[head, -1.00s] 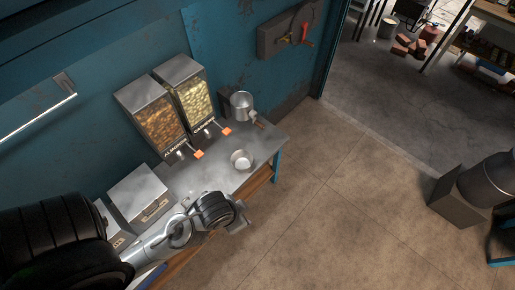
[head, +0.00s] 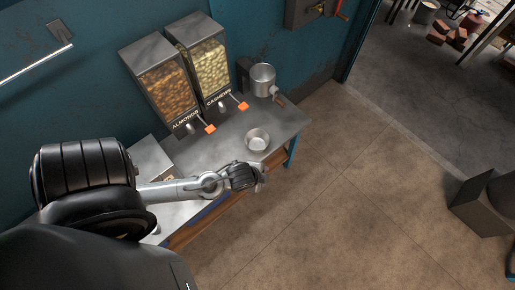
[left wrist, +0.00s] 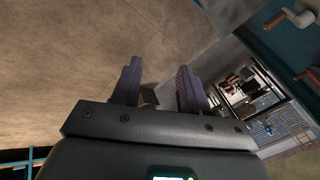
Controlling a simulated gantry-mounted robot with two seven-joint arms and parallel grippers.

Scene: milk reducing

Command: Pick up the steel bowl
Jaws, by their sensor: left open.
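The steel bowl (head: 257,140) is a small round metal bowl, upright on the grey metal table (head: 212,150), near its right end. My left gripper (head: 264,174) is in front of the bowl, by the table's front edge, apart from it and empty. In the left wrist view, the two fingers of the left gripper (left wrist: 155,88) stand apart with nothing between them. The bowl cannot be made out in that view. My right gripper does not show.
Two dispensers, almonds (head: 160,88) and cashews (head: 203,65), stand at the table's back, with orange-tipped levers. A metal cup-shaped device (head: 262,80) is behind the bowl. A metal box (head: 152,158) sits at the left.

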